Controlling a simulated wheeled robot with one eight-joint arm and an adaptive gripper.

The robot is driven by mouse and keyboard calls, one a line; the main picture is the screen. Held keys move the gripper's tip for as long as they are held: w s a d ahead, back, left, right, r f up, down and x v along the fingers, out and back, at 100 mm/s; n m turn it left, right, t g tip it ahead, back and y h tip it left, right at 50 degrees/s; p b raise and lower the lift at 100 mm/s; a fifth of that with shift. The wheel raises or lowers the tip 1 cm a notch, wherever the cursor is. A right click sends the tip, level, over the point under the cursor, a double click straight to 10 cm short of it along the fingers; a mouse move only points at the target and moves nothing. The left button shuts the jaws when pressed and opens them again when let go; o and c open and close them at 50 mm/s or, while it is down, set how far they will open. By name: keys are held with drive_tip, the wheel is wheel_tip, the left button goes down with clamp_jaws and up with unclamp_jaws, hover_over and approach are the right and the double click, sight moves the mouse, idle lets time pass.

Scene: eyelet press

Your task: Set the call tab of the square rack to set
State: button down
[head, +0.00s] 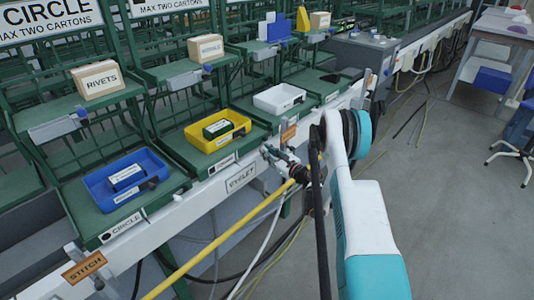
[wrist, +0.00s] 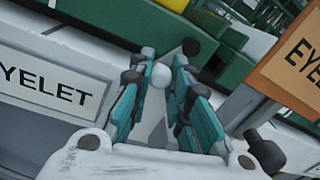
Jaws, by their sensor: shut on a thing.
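My gripper (head: 268,151) is at the front edge of the green rack with the yellow tray (head: 190,135), near that rack's right end. In the wrist view its two teal fingers (wrist: 163,64) are shut on a white round knob (wrist: 159,75), which seems to be the call tab's grip. The fingers hide most of the tab, and I cannot read its setting. The small label (head: 222,164) under the yellow tray is too small to read.
The EYELET plate (wrist: 45,90) is left of my gripper, on the white rail. An orange sign (wrist: 292,58) stands close on the right. A blue tray (head: 100,185) is on the CIRCLE rack at left, a white tray (head: 279,98) at right.

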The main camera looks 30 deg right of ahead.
idle(0.3)
drive_tip(key=c, duration=1.5)
unclamp_jaws()
drive_tip(key=shift+d, duration=0.1)
drive_tip(key=shift+o, duration=0.2)
